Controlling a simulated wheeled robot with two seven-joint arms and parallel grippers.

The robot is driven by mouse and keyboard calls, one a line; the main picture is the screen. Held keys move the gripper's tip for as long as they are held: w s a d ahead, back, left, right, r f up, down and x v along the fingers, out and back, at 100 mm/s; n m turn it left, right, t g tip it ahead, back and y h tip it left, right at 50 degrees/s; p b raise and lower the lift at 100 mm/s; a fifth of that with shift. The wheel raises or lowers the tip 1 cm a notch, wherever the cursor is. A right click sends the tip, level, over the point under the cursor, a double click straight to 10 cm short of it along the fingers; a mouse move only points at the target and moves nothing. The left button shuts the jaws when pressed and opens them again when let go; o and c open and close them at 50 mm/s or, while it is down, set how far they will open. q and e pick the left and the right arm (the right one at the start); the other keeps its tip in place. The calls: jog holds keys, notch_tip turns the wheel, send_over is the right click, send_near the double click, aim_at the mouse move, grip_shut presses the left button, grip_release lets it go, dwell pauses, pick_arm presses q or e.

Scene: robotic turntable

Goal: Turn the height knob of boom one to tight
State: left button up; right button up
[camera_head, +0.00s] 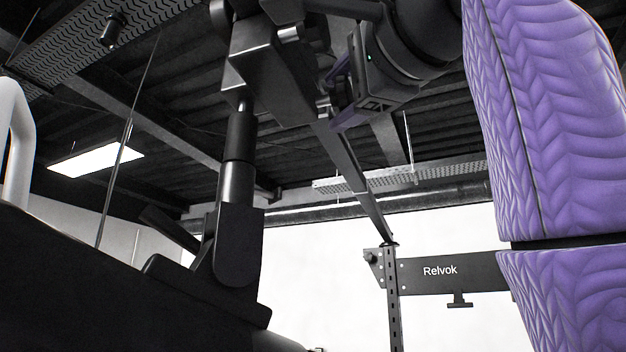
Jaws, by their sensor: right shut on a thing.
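A dark boom stand rises at the centre left, with a cylindrical post (237,140) under a boxy dark head (268,72). My right gripper (334,102) comes in from the upper right against the right side of this head. It is shut on a small knob (323,107), of which only a bit shows at the fingertips. The fingers hide most of the knob, so its turn position cannot be told. I see no label that tells which boom this is. My left gripper is not in view.
An upright perforated post (393,300) carries a dark "Relvok" plate (475,272) at the lower right. A black bulky body (90,290) fills the lower left, beside a white curved tube (18,150).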

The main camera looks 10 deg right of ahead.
jog(key=shift+m+g, duration=0.3)
dwell(0.4)
jog(key=o, duration=1.3)
jog(key=shift+d, duration=0.1)
jog(key=b+v, duration=0.3)
jog(key=v, duration=0.6)
jog(key=shift+s, duration=0.4)
